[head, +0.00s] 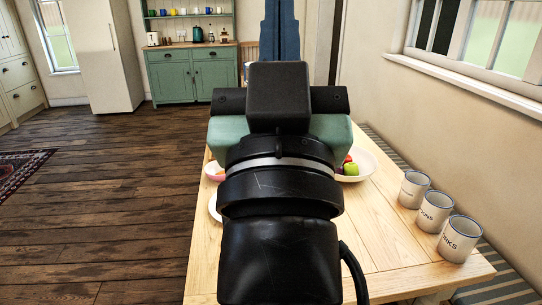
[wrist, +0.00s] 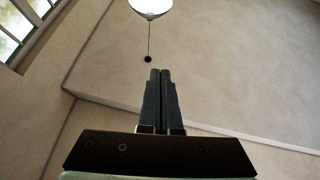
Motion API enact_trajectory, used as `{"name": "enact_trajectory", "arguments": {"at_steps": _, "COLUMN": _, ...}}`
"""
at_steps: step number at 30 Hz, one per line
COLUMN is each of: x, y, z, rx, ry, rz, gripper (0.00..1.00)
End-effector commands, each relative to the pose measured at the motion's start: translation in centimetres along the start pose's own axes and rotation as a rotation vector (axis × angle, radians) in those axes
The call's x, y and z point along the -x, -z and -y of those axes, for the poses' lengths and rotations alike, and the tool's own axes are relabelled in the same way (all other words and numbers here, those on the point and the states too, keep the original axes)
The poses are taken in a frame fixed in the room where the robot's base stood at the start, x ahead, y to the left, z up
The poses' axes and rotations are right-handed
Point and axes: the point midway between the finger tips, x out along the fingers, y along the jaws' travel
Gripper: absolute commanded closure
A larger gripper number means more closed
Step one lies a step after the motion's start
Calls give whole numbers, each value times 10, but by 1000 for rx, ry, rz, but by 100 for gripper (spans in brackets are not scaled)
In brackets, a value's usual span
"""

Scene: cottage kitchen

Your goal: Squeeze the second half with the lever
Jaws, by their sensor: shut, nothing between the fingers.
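My gripper (head: 281,12) points upward in the head view, with my wrist and arm filling the middle of the picture. Its two dark fingers lie together, shut and empty, in the wrist view (wrist: 160,74). It is raised above the table and touches nothing that I can see. I see no squeezer, lever or fruit half in either view. My arm hides the middle of the table. The wrist view shows only wall, ceiling, a window and a lamp.
The wooden table (head: 391,247) carries a white bowl (head: 371,167) of red and green fruit, partly hidden. Three white mugs (head: 459,239) stand along its right edge. A pale dish (head: 214,208) peeks out at the left.

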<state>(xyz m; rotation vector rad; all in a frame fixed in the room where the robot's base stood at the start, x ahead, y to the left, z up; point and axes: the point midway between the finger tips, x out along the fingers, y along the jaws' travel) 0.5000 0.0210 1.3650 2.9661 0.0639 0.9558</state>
Motion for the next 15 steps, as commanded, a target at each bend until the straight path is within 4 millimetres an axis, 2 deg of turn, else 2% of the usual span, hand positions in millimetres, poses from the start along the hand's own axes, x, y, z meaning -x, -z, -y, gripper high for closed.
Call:
{"name": "enact_trajectory", "arguments": {"at_steps": 1, "x": -6, "y": -31, "z": 8, "rx": 0, "ry": 23, "rz": 88, "gripper": 100}}
{"name": "enact_trajectory", "arguments": {"at_steps": 5, "x": -2, "y": -121, "z": 35, "rx": 7, "ry": 95, "rz": 319, "gripper": 100}}
{"name": "enact_trajectory", "arguments": {"at_steps": 6, "x": 5, "y": -150, "z": 44, "rx": 9, "ry": 122, "rz": 392, "gripper": 100}}
{"name": "enact_trajectory", "arguments": {"at_steps": 9, "x": 31, "y": -219, "z": 68, "rx": 14, "ry": 193, "rz": 573, "gripper": 100}}
{"name": "enact_trajectory", "arguments": {"at_steps": 12, "x": 65, "y": -274, "z": 88, "rx": 18, "ry": 260, "rz": 723, "gripper": 100}}
{"name": "enact_trajectory", "arguments": {"at_steps": 15, "x": 90, "y": -305, "z": 100, "rx": 21, "ry": 302, "rz": 813, "gripper": 100}}
